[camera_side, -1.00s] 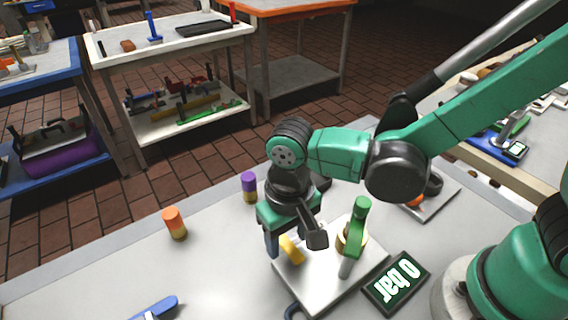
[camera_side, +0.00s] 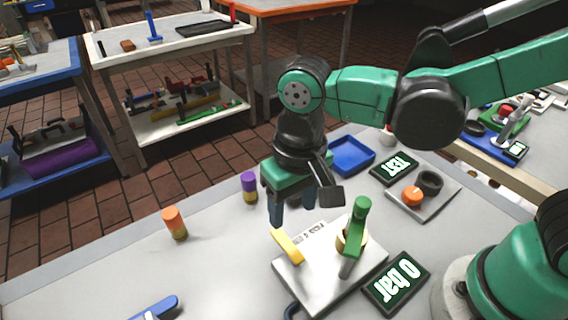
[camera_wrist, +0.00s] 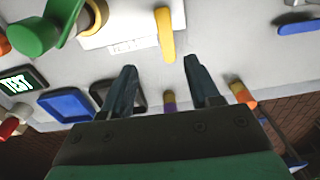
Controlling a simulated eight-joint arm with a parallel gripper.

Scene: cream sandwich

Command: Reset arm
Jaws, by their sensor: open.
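My gripper (camera_side: 291,208) is open and empty in the side view, raised above the table behind the grey plate (camera_side: 318,291). Its two dark fingers also show apart in the wrist view (camera_wrist: 158,82). A yellow lever (camera_side: 287,246) stands on the plate, just below and in front of the fingers; it is apart from them. It also shows in the wrist view (camera_wrist: 165,34). A green-handled part (camera_side: 359,222) stands on the same plate, to the right of the lever.
A purple-and-yellow cylinder (camera_side: 249,186) and an orange-and-yellow cylinder (camera_side: 174,223) stand on the table at left. A blue tray (camera_side: 351,156), a "TEST" display (camera_side: 394,168), an "0 bar" display (camera_side: 397,283) and a plate with an orange knob (camera_side: 411,195) lie to the right. The left table area is mostly clear.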

